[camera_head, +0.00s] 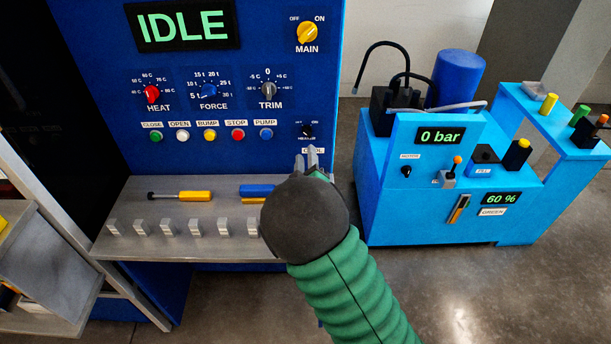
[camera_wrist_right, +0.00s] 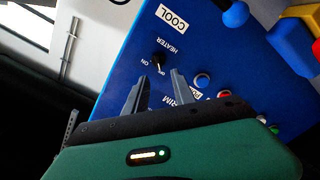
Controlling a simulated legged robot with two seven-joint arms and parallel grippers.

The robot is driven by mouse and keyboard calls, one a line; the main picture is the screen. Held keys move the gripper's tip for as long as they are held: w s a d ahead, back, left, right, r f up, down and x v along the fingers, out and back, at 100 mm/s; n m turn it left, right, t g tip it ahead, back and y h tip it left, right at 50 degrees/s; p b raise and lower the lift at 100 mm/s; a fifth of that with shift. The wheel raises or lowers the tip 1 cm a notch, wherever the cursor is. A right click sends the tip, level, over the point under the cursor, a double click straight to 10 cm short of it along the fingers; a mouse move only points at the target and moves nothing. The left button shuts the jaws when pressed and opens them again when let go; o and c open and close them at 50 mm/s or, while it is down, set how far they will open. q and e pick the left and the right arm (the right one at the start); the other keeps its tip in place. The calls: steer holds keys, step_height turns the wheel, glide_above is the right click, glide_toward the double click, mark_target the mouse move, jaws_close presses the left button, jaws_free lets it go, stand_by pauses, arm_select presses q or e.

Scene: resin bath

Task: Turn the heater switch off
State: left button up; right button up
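The heater switch (camera_head: 306,130) is a small black knob at the lower right of the blue control panel, above the COOL label. In the right wrist view the heater switch (camera_wrist_right: 158,59) shows beside its HEATER label with small ON and OFF marks. I cannot tell which mark it points to. My right gripper (camera_head: 308,156) is just below and in front of the switch, fingers toward the panel. In the right wrist view the right gripper (camera_wrist_right: 160,76) has its two grey fingers apart with nothing between them, short of the knob. My left gripper is out of view.
The panel (camera_head: 218,135) carries HEAT, FORCE, TRIM and MAIN knobs and a row of buttons. A grey shelf (camera_head: 140,240) below holds a yellow-handled tool (camera_head: 194,196) and several small grey blocks. A light-blue machine (camera_head: 385,220) stands at right.

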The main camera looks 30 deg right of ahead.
steer(key=v, duration=0.8)
steer(key=shift+a, duration=0.25)
